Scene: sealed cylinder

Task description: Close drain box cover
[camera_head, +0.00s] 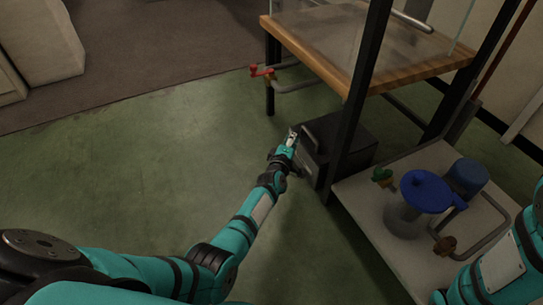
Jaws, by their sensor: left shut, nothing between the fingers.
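A dark box (350,143), which looks like the drain box, sits low under the wooden-topped table, behind a black table leg. Its front face is turned toward my left gripper, and a handle-like bar shows near its top edge. I cannot tell how far its cover is open. My left gripper (291,138) is shut and empty, at or just in front of the box's left front edge. Whether it touches the box is unclear. My right arm shows at the lower right, but its gripper is not in view.
The wooden table (340,50) with black legs stands above the box. A red-handled valve (263,72) juts from its left side. A low white platform (375,215) at right carries a blue-topped cylinder (426,191) and pipes. The green floor at left is clear.

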